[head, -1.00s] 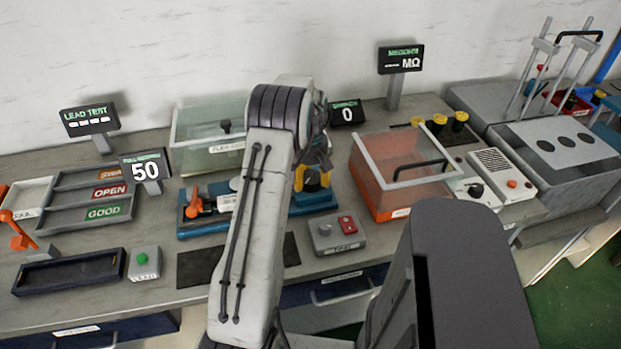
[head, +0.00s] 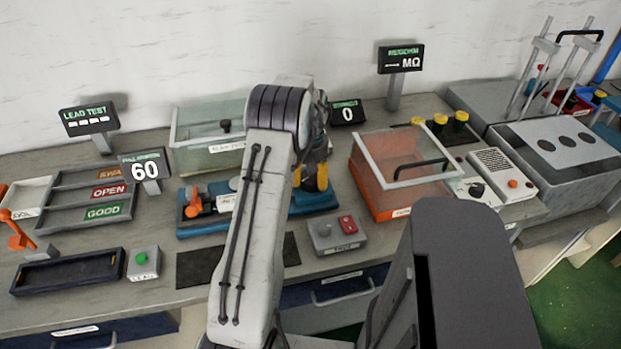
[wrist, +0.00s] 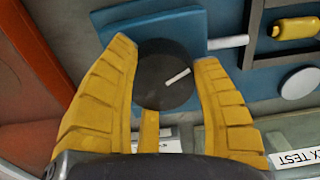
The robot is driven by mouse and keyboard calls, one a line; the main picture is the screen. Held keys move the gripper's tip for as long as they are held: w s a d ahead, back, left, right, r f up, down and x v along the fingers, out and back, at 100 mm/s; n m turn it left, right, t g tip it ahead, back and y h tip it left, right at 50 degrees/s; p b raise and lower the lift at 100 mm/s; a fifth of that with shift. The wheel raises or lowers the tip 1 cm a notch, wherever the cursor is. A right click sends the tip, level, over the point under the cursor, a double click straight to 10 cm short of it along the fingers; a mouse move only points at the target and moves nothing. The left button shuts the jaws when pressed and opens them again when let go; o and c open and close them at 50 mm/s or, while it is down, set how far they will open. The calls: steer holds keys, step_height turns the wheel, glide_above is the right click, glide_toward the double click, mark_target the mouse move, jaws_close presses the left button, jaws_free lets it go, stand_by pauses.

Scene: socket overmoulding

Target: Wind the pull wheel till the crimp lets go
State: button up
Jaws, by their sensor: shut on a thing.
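The pull wheel (wrist: 158,88) is a black disc with a white line in the wrist view; the line slants up to the right. My gripper (wrist: 165,72) has its two yellow fingers closed on the wheel's opposite sides. In the head view my gripper (head: 311,178) is at the right end of the blue pull tester (head: 205,228), and my arm hides the middle of the tester. The wheel is hidden there. An orange lever (head: 193,206) stands at the tester's left end. The crimp cannot be made out.
A grey box with a red button (head: 346,224) sits in front of the tester. An orange-based clear bin (head: 385,190) stands close to the right of my gripper. A clear lidded box (head: 210,150) is behind. Sorting trays (head: 100,212) lie to the left.

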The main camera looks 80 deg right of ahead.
mark_target(311, 176)
steer(key=shift+a+f+m, duration=0.1)
steer(key=shift+m, duration=0.6)
steer(key=o, duration=1.3)
steer(key=shift+c, duration=0.2)
steer(key=shift+r, duration=0.2)
step_height(311, 176, up, 12)
steer(key=shift+f, duration=0.15)
